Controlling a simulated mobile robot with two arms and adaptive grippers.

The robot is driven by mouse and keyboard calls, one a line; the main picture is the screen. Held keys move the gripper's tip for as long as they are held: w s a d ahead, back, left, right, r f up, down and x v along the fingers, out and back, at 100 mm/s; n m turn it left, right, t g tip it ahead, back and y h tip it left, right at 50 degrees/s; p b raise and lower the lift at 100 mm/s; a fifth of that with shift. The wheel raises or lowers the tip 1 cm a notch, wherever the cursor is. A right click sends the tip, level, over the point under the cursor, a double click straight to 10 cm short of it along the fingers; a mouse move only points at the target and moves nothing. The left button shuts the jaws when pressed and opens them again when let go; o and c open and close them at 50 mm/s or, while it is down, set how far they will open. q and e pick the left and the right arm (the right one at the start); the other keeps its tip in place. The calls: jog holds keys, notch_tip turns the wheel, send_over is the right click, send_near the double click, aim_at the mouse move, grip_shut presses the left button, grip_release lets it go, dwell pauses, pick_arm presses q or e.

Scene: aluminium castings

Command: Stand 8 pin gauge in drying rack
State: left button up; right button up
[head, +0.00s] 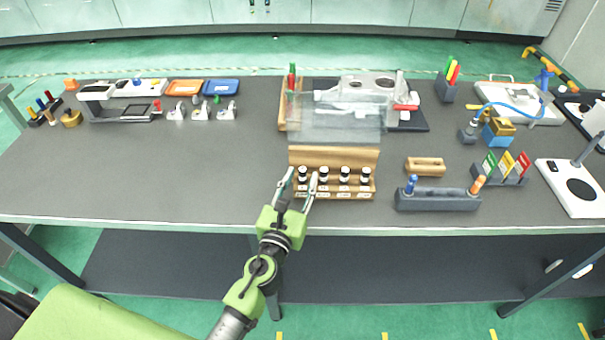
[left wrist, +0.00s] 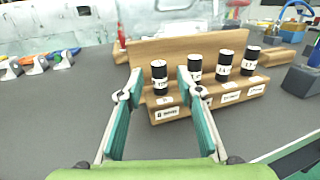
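Several black-topped pin gauges with white labels stand upright in a wooden stepped stand (head: 335,157). The leftmost gauge (left wrist: 159,78) stands over a front label (left wrist: 167,113) that seems to start with 8; the rest is too small to read. My left gripper (head: 298,178) is open and empty at the stand's left front. In the left wrist view its fingertips (left wrist: 158,78) frame the leftmost gauge, and I cannot tell whether they touch it. A long grey block (head: 437,201) to the right holds a blue and an orange piece upright; I cannot tell if it is the drying rack. My right gripper is not in view.
A clear panel (head: 335,118) stands behind the stand. A small wooden block (head: 425,166) and a grey holder with coloured tags (head: 500,174) are to the right. Orange (head: 184,88) and blue (head: 221,87) trays lie at the back left. The left front of the table is clear.

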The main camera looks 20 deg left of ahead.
pick_arm(q)
jog(key=shift+w+f, duration=0.1)
jog(key=shift+w, duration=1)
jog(key=shift+s, duration=0.1)
jog(key=shift+c, duration=0.3)
grip_shut()
